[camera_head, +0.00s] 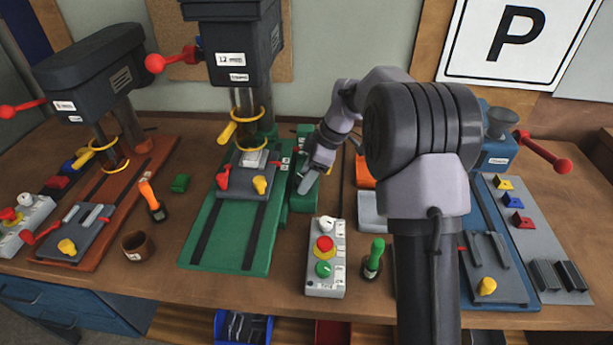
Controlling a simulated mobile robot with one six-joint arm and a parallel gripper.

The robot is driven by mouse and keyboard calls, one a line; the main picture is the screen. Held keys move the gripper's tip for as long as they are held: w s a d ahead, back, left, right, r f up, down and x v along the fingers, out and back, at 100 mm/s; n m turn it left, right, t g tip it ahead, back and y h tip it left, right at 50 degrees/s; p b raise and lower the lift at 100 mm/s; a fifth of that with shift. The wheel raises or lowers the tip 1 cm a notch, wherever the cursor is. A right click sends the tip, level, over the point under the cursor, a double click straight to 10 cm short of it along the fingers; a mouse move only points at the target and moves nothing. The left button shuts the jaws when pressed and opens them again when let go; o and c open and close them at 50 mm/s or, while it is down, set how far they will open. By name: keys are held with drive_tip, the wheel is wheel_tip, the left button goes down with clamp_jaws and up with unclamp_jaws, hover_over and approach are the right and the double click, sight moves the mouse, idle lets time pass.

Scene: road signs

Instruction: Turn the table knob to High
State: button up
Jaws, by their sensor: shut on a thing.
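My gripper (308,182) is at the green block (304,200) just right of the middle drill press. It points down and is shut on what seems to be the table knob there. The fingers and wrist hide most of the knob, so its setting cannot be read. Small white labels (285,160) and a bit of red show beside the gripper. The middle drill press (235,50) has a green base (225,235) and a grey table (246,180) with a red knob (222,178) and a yellow knob (260,185).
A control box (325,285) with white, red and green knobs stands in front of the gripper. A green-handled tool (374,257) is beside it. My arm hides part of the right-hand press (495,155).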

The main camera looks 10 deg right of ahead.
drive_tip(key=m+t+b, duration=0.1)
drive_tip(key=m, duration=0.1)
drive_tip(key=m+h+b, duration=0.1)
drive_tip(key=m+b, duration=0.1)
drive_tip(key=m, duration=0.1)
drive_tip(key=shift+s+a+f+t, duration=0.1)
drive_tip(key=shift+t, duration=0.3)
drive_tip(key=m, duration=0.2)
drive_tip(key=shift+s+a+m+t+h+b, duration=0.1)
drive_tip(key=shift+m+t+h+b, duration=0.3)
drive_tip(key=m+h, duration=0.1)
drive_tip(key=m, duration=0.2)
idle(0.6)
drive_tip(key=o, duration=1.3)
drive_tip(key=shift+o, duration=0.2)
